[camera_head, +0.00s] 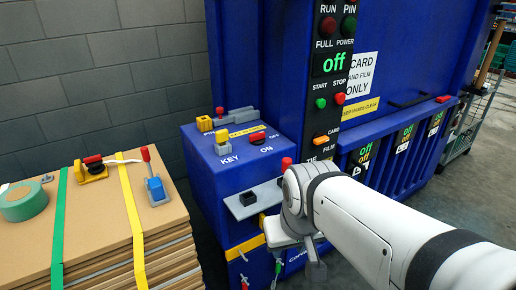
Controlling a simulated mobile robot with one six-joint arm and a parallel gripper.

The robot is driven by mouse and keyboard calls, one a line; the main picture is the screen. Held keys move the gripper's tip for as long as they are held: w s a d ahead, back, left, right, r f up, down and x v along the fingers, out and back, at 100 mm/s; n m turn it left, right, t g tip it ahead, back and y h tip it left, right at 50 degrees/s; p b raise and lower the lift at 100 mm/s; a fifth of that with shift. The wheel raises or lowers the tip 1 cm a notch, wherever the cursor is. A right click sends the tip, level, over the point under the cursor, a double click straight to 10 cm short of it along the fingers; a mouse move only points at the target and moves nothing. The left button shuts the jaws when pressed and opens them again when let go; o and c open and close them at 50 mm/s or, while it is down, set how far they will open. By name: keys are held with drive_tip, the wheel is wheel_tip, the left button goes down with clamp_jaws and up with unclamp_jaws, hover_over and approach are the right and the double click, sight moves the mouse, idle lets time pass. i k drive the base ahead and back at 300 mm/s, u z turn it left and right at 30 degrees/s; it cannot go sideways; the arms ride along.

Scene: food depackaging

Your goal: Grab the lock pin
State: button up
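My gripper (303,257) hangs at the end of my white arm, in front of the blue control box (210,165). Its fingers are small and partly hidden by my wrist, and I cannot tell whether they are open or shut. No part is labelled as the lock pin. A red-knobbed part (287,162) shows just behind my wrist, above a grey shelf. A red-topped lever on a blue base (155,190) stands on the cardboard stack (95,225). A yellow bracket with a red part (92,170) lies on the stack, with a pale cord running from it.
A key switch and red knob sit on the box top. Green tape (22,202) lies on the stack.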

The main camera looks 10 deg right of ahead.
sight(286, 162)
drive_tip(key=i, duration=0.9)
drive_tip(key=z, duration=0.05)
